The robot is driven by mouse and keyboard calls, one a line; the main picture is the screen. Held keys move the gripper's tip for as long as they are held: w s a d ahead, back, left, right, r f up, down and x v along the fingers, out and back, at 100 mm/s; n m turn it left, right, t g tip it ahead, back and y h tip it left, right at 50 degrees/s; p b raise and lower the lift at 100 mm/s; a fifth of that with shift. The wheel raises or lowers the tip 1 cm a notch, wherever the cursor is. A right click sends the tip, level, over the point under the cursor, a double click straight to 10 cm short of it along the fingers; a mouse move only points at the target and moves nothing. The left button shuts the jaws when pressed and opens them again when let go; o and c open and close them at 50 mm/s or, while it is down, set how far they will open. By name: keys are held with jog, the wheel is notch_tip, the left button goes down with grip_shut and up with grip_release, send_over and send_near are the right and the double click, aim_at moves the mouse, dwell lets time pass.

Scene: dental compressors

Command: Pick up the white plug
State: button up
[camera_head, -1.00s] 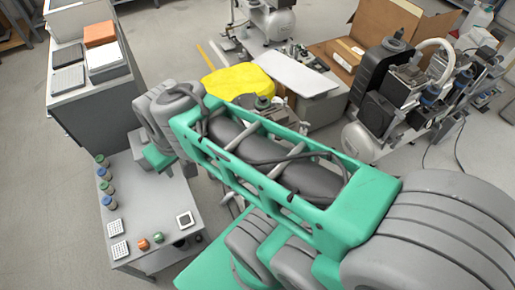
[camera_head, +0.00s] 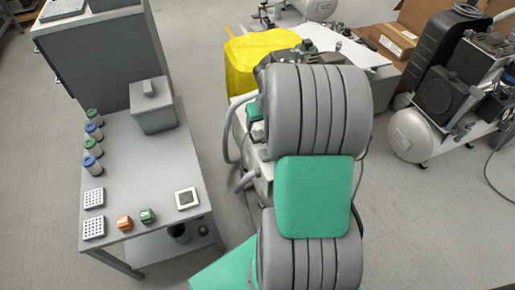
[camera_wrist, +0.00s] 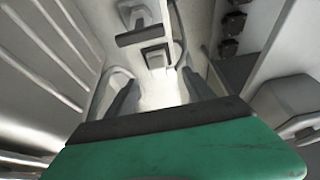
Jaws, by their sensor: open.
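In the wrist view, my gripper (camera_wrist: 157,78) shows two dark fingers spread apart with nothing held between them. I cannot make out a plug there.
A grey table (camera_head: 142,187) at left holds several jars, a grey box (camera_head: 152,106), an orange cube (camera_head: 125,223) and a green cube (camera_head: 147,215). A yellow cover (camera_head: 240,65) is behind the arm. A compressor (camera_head: 425,130) stands at right, with bare floor before it.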

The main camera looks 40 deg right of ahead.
aim_at(258, 128)
jog(key=b+x, duration=0.3)
jog(key=x, duration=0.5)
jog(key=shift+w+d+b, duration=0.15)
jog(key=shift+d+b, duration=0.05)
jog(key=shift+b, duration=0.2)
jog(key=shift+r, duration=0.1)
grip_shut()
